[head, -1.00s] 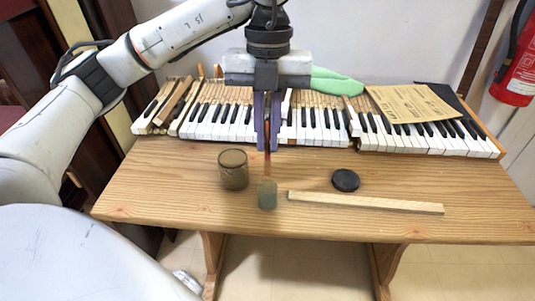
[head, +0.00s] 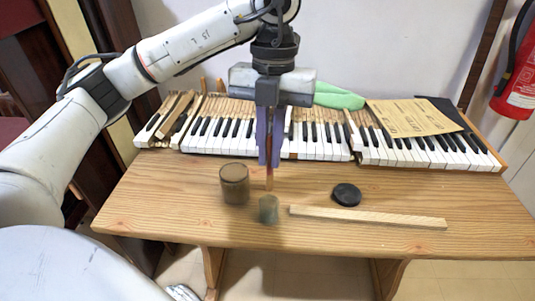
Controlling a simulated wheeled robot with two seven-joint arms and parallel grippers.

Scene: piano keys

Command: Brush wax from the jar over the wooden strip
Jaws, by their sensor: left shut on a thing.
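My left gripper (head: 269,160) is shut on an upright, thin reddish-brown brush handle (head: 269,180), over the middle of the table. Directly below the handle is a small, blurred grey-green cup-like thing (head: 268,210), looking slightly tilted. I cannot tell whether the brush end is inside it or just above it. A brown glass jar (head: 234,184) stands upright just left of the brush. The pale wooden strip (head: 370,217) lies flat on the table to the right, near the front. My right gripper is not in view.
A black round lid (head: 346,194) lies behind the strip on the wooden table (head: 160,205). Piano keys (head: 320,140) line the back, with a green cloth (head: 338,98) and a brown paper sheet (head: 415,117) behind or on them. The table's left and far right are clear.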

